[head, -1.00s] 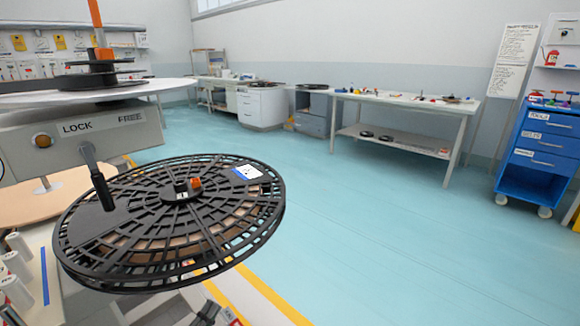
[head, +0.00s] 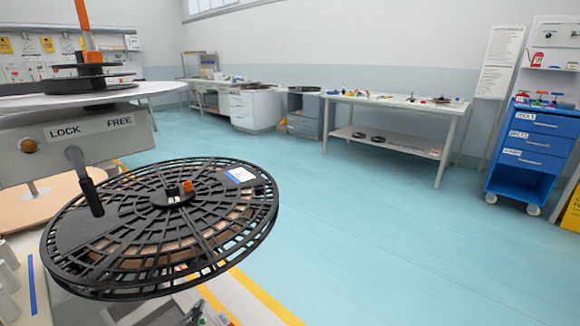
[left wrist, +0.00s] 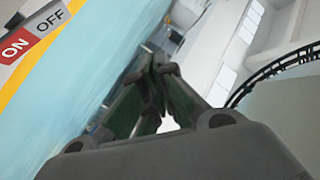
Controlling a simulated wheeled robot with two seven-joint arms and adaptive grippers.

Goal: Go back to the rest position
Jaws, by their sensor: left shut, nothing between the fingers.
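My left gripper (left wrist: 158,72) shows in the left wrist view with its two dark green-padded fingers drawn together and nothing between them. In the head view only a small dark part of it (head: 194,314) shows at the bottom edge, below the reel; the reel hides the rest. A large black slotted reel (head: 105,235) with brown tape inside and a white-and-blue label fills the lower left. Its rim shows at the right of the left wrist view (left wrist: 285,64). My right gripper is in neither view.
A grey unit marked LOCK and FREE (head: 92,132), with a dark lever, stands at the left beside the reel. A red-and-white ON/OFF sign (left wrist: 30,38) shows in the left wrist view. A workbench (head: 400,101) and a blue drawer cart (head: 536,150) stand farther back. The blue floor between is clear.

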